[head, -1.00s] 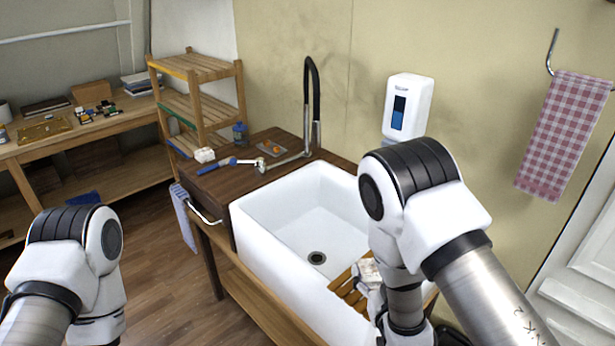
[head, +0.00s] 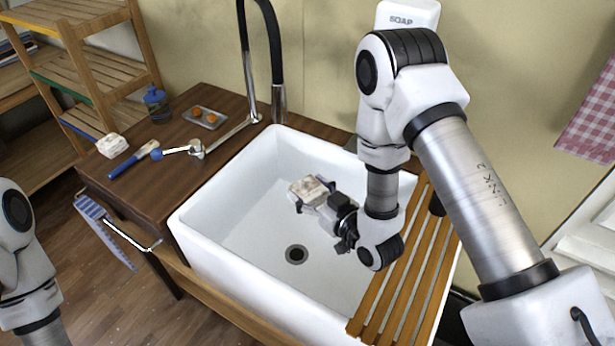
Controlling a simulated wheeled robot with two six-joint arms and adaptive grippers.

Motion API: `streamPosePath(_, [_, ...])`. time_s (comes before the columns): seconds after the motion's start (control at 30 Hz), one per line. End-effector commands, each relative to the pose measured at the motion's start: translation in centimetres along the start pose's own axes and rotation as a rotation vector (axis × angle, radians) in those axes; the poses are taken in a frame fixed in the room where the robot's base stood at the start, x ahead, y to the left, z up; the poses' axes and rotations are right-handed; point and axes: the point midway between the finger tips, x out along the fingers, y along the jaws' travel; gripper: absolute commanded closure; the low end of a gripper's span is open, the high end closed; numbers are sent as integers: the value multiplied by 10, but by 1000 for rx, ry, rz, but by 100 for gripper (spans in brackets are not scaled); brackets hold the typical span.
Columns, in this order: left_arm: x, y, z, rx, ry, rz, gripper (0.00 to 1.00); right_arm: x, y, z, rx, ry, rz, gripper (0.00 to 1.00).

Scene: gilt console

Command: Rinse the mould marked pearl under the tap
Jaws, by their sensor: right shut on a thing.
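My right gripper (head: 322,196) is shut on a whitish block-like mould (head: 308,189) and holds it over the white sink basin (head: 225,215). Any mark on the mould is too small to read. The tap (head: 279,100) stands behind the basin, with a tall black hose above its silver base. The held mould is in front of the tap and lower, apart from it. I see no water running. A second whitish block (head: 112,146) lies on the wooden counter at the left. My left gripper is out of view; only part of my left arm shows.
A slatted wooden rack (head: 392,285) lies across the right side of the sink. A blue-handled brush (head: 134,159), a small dish (head: 205,118) with orange pieces and a blue jar (head: 156,104) are on the counter. The basin around the drain (head: 296,254) is clear.

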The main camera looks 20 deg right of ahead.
Motion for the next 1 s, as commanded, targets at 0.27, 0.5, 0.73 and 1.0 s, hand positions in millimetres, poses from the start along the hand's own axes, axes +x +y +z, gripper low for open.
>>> streamPosePath(0.27, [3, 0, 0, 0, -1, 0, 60, -41, -18, -32, -53, 9, -340, 68])
streamPosePath(0.5, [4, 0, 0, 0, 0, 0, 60, -37, -20, -34, -63, 5, -382, 68])
streamPosePath(0.73, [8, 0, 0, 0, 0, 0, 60, -11, -12, -32, -63, 5, -381, 68])
streamPosePath(1.0, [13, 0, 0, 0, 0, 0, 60, 20, -3, -30, -63, 5, -381, 68])
